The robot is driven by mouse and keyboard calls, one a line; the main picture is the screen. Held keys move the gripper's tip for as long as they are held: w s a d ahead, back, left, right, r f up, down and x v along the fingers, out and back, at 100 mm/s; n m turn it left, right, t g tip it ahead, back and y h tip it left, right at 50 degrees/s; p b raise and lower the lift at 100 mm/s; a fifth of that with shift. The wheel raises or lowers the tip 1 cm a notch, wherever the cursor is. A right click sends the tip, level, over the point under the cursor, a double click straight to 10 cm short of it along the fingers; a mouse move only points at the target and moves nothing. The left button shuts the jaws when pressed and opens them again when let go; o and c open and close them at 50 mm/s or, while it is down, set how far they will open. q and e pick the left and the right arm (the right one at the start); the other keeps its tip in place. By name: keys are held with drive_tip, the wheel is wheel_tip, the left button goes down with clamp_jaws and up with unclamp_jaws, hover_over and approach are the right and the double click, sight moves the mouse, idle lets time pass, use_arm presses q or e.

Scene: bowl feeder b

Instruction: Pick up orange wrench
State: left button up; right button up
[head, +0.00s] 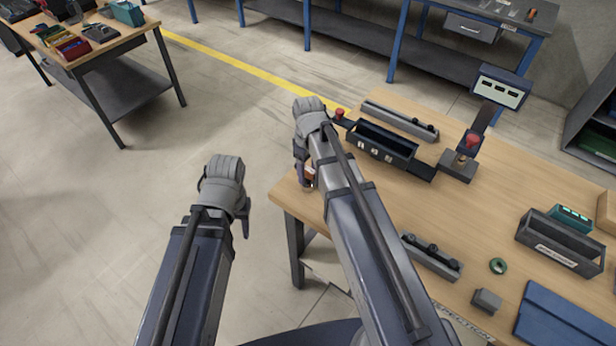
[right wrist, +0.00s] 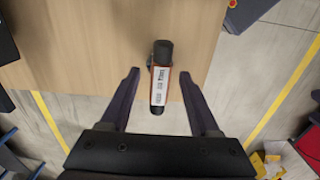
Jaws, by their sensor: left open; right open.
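A long tool with orange sides, a dark head and a white printed label (right wrist: 158,85) lies between my right fingers at the table's edge in the right wrist view; I take it for the orange wrench. In the head view only a small orange-red part (head: 310,174) shows at the left edge of the wooden table, mostly hidden by my right gripper. My right gripper (head: 303,182) is open, with a finger on each side of the tool and gaps to it; it also shows in the right wrist view (right wrist: 159,74). My left gripper (head: 246,220) is open and empty over the floor, left of the table.
On the table (head: 465,220) stand a black labelled bin (head: 383,140), a red-knobbed fixture (head: 460,158), dark rails (head: 432,257), a green ring (head: 498,265), a grey block (head: 487,300) and a dark tray (head: 560,243). The floor (head: 150,215) at left is clear.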

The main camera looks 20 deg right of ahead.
drive_tip(key=shift+f+b, duration=0.25)
drive_tip(key=shift+b, duration=0.05)
idle(0.5)
clamp_jaws()
idle(0.4)
idle(0.9)
